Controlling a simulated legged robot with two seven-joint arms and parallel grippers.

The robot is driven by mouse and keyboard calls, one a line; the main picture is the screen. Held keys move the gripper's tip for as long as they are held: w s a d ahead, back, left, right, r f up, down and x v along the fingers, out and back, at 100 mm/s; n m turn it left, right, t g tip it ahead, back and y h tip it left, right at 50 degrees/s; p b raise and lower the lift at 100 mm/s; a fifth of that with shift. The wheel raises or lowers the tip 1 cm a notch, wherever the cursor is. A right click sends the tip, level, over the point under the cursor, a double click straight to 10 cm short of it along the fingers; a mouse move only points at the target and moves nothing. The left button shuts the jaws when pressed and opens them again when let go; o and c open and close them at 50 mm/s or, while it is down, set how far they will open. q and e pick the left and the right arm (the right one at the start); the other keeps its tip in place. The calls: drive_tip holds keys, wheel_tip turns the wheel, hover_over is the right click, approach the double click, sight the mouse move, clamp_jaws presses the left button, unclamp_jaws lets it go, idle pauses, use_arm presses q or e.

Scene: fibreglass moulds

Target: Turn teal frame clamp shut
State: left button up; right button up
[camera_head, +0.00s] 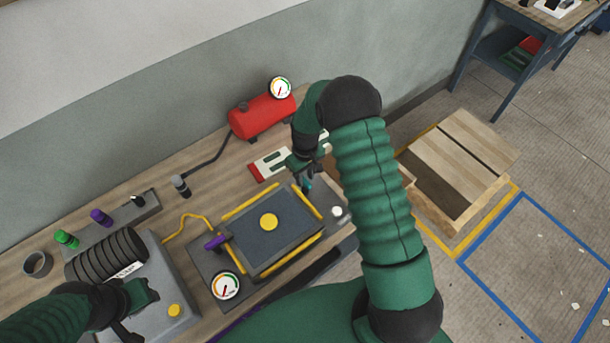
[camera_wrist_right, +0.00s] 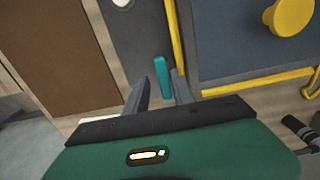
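The teal clamp handle (camera_wrist_right: 162,78) is a short upright bar beside the yellow-edged frame (camera_wrist_right: 240,78). In the head view only a bit of the teal handle (camera_head: 308,184) shows below my right gripper (camera_head: 304,178). In the wrist view my right gripper (camera_wrist_right: 158,88) is open, with its two dark fingers apart and the teal handle between and just beyond the tips. I cannot tell if they touch it. The frame (camera_head: 285,241) lies on the bench with a yellow knob (camera_head: 268,222) at its middle. My left gripper (camera_head: 128,312) is at the lower left; its fingers are unclear.
A purple handle (camera_head: 217,241) and a gauge (camera_head: 226,286) sit at the frame's left. A red tank (camera_head: 262,117) stands at the back of the bench. A white knob (camera_head: 337,211) is right of the frame. A wooden pallet box (camera_head: 462,150) stands on the floor right.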

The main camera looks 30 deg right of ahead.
drive_tip(key=shift+c, duration=2.3)
drive_tip(key=shift+w+a+r, duration=0.1)
drive_tip(key=shift+a+r, duration=0.05)
drive_tip(key=shift+a, duration=0.25)
clamp_jaws()
use_arm(q)
drive_tip(key=shift+w+a+f, duration=0.1)
drive_tip(key=shift+a, duration=0.25)
